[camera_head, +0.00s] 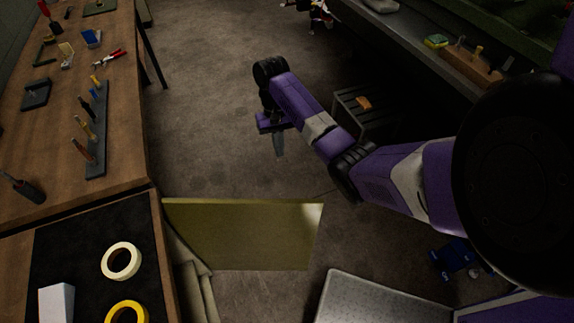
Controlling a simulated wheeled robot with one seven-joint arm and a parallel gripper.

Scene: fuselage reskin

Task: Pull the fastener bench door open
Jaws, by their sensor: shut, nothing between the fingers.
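An olive-yellow panel (243,235), which looks like the bench door, stands out to the right from the side of the wooden bench (130,178). It appears swung wide open, roughly square to the bench side. No handle can be made out on it. My gripper (279,151) is shut and empty, pointing down over the floor. It shows beyond the panel's top edge, apart from it in the picture. My purple arm reaches in from the right.
The bench carries a tool rack (97,130), a screwdriver (22,187), pliers (108,59) and tape rolls (121,261). A dark slatted stool (367,112) stands right of my gripper, below a grey shelf (400,35). Carpeted floor (200,110) between is clear.

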